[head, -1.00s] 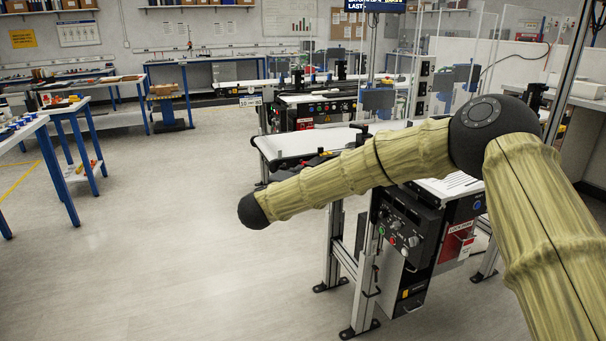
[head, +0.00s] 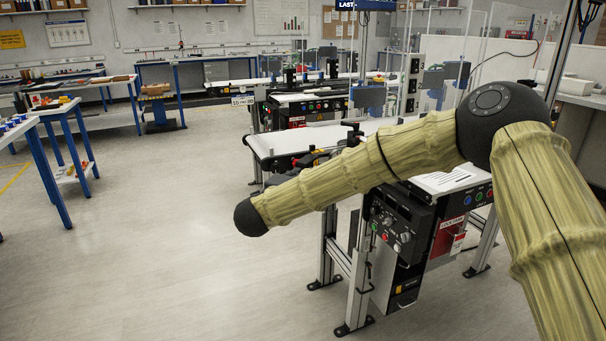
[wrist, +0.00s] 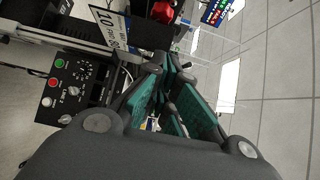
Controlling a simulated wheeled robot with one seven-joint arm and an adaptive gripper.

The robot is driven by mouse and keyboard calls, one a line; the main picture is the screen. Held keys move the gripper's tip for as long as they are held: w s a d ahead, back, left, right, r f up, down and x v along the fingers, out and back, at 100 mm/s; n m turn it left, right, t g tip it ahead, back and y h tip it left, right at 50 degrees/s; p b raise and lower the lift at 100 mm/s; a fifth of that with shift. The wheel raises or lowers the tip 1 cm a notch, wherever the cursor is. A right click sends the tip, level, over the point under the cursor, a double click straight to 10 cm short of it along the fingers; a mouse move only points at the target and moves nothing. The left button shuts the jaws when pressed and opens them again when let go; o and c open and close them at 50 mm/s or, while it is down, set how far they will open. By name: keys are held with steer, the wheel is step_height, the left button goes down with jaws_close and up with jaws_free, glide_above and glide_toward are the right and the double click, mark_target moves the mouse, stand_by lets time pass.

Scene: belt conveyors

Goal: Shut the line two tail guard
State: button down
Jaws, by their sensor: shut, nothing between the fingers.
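The nearest belt conveyor (head: 262,148) stands right of centre in the head view, its pale belt end pointing left, partly hidden behind my arm. Its black control box (head: 397,228) has knobs and buttons. In the wrist view a panel marked LINE 2 (wrist: 72,92) lies at the left, with green and red buttons. I cannot make out the tail guard for certain. My gripper (wrist: 167,66) shows in the wrist view with its teal-padded fingers shut and empty, to the right of that panel. In the head view my gripper cannot be made out; my arm reaches left across the conveyor.
A red part (wrist: 162,11) and a white number sign (wrist: 108,22) are near the fingers in the wrist view. Another conveyor (head: 300,108) stands behind. Blue-legged benches (head: 52,165) stand at the left. The floor (head: 130,250) in front and to the left is clear.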

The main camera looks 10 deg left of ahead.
steer(key=s+a, duration=0.5)
steer(key=s, duration=0.1)
steer(key=w+d+r+n+t+y+p, duration=0.25)
steer(key=w+d+r+y+p, duration=0.2)
steer(key=w+d+y, duration=0.5)
steer(key=d+f+n+g+y+p, duration=0.3)
steer(key=d+f+n+g+y, duration=0.3)
steer(key=d, duration=0.5)
steer(key=w+a+p, duration=0.3)
steer(key=w+a, duration=0.2)
steer(key=a, duration=0.3)
steer(key=shift+f, duration=0.15)
